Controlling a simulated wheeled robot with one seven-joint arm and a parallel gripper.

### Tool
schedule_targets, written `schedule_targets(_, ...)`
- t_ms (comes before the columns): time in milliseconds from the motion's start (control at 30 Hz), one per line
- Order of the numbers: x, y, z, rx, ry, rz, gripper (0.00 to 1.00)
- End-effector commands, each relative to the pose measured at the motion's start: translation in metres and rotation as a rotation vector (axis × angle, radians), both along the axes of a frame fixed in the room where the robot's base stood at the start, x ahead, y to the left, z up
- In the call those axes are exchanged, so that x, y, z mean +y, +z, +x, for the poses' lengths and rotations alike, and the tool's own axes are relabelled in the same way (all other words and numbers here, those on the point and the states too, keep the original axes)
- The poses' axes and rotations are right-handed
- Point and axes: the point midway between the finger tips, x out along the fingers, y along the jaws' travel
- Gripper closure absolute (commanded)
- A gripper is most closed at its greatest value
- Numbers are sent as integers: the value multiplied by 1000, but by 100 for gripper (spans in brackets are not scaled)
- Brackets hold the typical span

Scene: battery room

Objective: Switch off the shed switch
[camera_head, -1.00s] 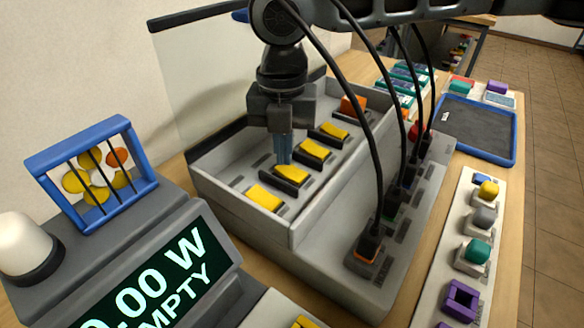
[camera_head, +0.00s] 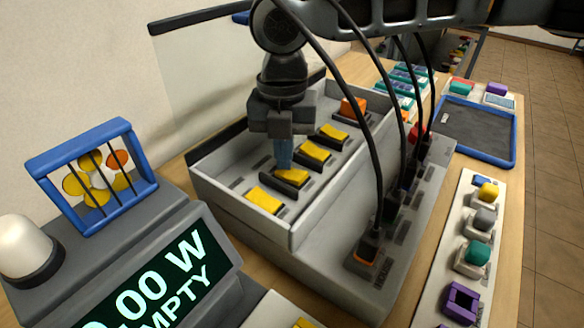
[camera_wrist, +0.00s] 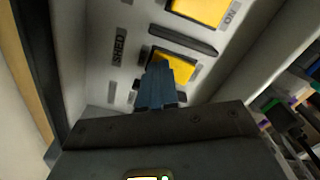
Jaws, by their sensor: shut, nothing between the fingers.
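The shed switch (camera_wrist: 176,62) is a yellow rocker beside a label reading SHED (camera_wrist: 118,47) in the wrist view. In the head view it appears to be the second yellow rocker from the front (camera_head: 296,176) in a grey open-topped box (camera_head: 312,233). My gripper (camera_head: 283,168) is shut, pointing down with its blue fingers at the left end of this rocker. In the wrist view the fingertips (camera_wrist: 160,68) overlap the rocker's near left part and hide it. I cannot tell whether they press it or which way it is tipped.
Neighbouring yellow rockers (camera_head: 264,199) (camera_head: 315,152) sit close on either side, with an orange one (camera_head: 352,107) at the back. The box walls rise around them. Black cables (camera_head: 371,150) arch up right of the box. A display (camera_head: 160,285) stands front left.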

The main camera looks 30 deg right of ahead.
Motion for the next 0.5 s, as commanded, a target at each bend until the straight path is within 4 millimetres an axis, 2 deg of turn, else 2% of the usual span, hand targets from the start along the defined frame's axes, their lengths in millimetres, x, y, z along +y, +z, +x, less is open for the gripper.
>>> schedule_targets(33, 0, 7, 0, -1, 0, 1, 100)
schedule_targets(500, 0, 41, 0, -1, 0, 2, 100)
